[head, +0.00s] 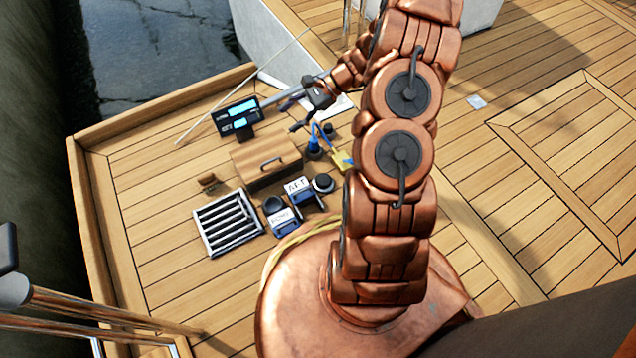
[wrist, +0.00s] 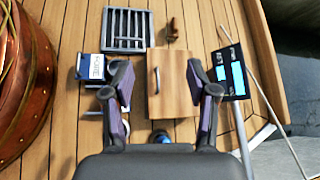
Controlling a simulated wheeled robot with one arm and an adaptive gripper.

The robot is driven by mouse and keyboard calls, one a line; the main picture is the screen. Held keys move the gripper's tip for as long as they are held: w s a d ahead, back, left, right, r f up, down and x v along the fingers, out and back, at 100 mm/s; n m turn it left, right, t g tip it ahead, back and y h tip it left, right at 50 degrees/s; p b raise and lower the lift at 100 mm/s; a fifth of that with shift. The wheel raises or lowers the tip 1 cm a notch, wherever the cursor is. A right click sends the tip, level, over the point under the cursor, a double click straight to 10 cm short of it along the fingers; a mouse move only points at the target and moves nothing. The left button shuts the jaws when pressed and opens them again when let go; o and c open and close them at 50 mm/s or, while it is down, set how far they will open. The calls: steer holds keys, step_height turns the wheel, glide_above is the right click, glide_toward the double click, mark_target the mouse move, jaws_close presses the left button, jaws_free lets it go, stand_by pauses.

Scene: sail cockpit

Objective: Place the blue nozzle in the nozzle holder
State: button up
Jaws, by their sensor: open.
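A small blue piece that looks like the nozzle (head: 314,146) stands upright on the deck with a dark lower part, right of the wooden box. In the wrist view a blue piece (wrist: 160,138) shows just above my gripper's body, partly hidden by it. A small dark round piece (head: 328,129) stands beside it; I cannot tell whether it is the nozzle holder.
A grate (head: 228,222), labelled blue-and-white boxes (head: 298,188) and a yellow item (head: 341,160) lie nearby. A raised wooden edge (head: 160,103) borders the deck. Open deck (head: 545,130) lies right.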

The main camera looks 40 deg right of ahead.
steer(key=s+a+r+n+g+h, duration=0.4)
steer(key=s+a+r+n+g, duration=0.2)
steer(key=s+a+r+n, duration=0.6)
steer(key=s+r+n+h, duration=0.3)
steer(key=s, duration=0.6)
steer(key=s+r+n+h, duration=0.2)
steer(key=s+r+h, duration=0.1)
steer(key=s, duration=0.6)
steer(key=shift+s+a+r+n+h, duration=0.35)
steer(key=shift+a+r+n+h, duration=0.05)
steer(key=shift+r, duration=0.05)
steer(key=shift+r, duration=0.1)
